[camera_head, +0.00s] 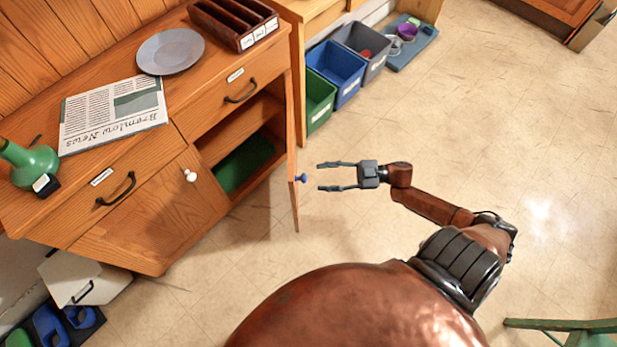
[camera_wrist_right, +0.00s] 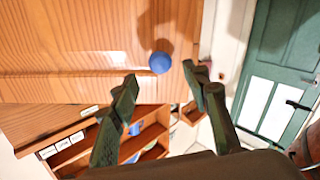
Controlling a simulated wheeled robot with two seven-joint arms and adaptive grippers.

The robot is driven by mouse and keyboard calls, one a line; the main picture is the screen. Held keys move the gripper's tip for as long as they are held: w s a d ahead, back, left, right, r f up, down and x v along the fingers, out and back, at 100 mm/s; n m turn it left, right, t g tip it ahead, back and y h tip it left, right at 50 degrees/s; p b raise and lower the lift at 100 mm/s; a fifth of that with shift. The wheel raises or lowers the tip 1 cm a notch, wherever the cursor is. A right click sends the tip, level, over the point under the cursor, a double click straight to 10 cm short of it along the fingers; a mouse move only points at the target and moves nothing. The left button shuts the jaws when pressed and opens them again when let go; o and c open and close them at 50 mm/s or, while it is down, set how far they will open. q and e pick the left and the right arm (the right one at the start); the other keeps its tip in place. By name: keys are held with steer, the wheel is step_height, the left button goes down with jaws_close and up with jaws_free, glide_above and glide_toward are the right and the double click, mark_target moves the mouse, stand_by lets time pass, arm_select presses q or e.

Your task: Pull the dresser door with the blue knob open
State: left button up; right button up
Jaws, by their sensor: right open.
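The dresser door with the blue knob (camera_head: 292,165) stands swung open, seen nearly edge-on in the head view, with the right compartment showing beside it. Its blue knob (camera_head: 302,178) faces my right gripper. In the right wrist view the door (camera_wrist_right: 70,40) fills the upper left, and the blue knob (camera_wrist_right: 160,62) lies just beyond the fingertips, between them. My right gripper (camera_head: 318,176) is open and empty, its fingers pointing at the knob and apart from it. My left gripper is not in view.
The dresser's other door, with a white knob (camera_head: 190,175), is shut. On top lie a newspaper (camera_head: 113,112), a grey plate (camera_head: 170,51) and a green lamp (camera_head: 30,165). Green (camera_head: 320,97) and blue (camera_head: 336,72) bins stand beyond the door. The floor around my right arm is clear.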

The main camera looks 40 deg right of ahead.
mark_target(305, 178)
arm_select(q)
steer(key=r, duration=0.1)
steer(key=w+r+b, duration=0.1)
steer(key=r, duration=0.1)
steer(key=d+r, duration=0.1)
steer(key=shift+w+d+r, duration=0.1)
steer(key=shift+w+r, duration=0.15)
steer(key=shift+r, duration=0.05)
arm_select(e)
steer(key=x, duration=0.7)
steer(key=shift+f, duration=0.1)
jaws_close()
